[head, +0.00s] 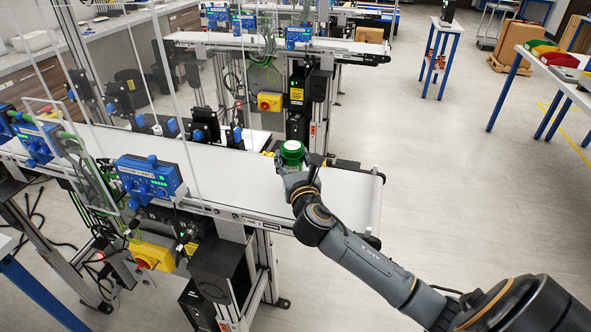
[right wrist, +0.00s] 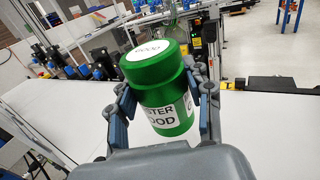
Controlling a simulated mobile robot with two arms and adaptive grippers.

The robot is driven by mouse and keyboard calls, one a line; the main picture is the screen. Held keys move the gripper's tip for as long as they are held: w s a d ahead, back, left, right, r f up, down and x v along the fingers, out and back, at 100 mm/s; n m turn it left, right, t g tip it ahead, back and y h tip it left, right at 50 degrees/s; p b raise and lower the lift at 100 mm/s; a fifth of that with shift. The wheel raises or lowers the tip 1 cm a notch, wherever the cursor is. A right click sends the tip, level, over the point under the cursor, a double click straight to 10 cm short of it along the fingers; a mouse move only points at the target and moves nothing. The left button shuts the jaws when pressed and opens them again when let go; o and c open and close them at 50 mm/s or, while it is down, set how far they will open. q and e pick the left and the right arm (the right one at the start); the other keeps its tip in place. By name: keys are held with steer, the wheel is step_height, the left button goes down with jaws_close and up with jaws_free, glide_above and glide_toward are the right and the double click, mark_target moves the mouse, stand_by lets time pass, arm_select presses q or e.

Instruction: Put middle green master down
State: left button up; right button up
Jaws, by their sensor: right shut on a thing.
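The green master (head: 291,153) is a green cylinder with a lid and a white label, held over the near conveyor belt (head: 240,180) toward its right end. My right gripper (head: 298,172) is around it. In the right wrist view the green master (right wrist: 155,75) sits between both fingers of the right gripper (right wrist: 160,100), slightly tilted in the picture, with part of the words "MASTER GOOD" readable. My left gripper is out of view.
Blue sensor boxes (head: 147,177) and clear upright panels stand along the belt's left part. A yellow switch box (head: 152,256) hangs below the near edge. A second conveyor (head: 270,44) runs behind. The belt's right end is clear.

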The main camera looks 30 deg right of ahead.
mark_target(295, 170)
steer(key=shift+w+d+f, duration=0.25)
steer(key=shift+d+f, duration=0.15)
steer(key=shift+f, duration=0.1)
steer(key=f, duration=0.3)
steer(key=shift+w+d+f, duration=0.15)
steer(key=shift+d+f, duration=0.05)
steer(key=shift+d, duration=0.15)
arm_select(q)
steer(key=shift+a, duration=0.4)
arm_select(e)
steer(key=shift+f, duration=0.25)
steer(key=shift+a, duration=0.1)
steer(key=shift+f, duration=0.15)
steer(key=o, duration=1.5)
steer(key=shift+c, duration=0.2)
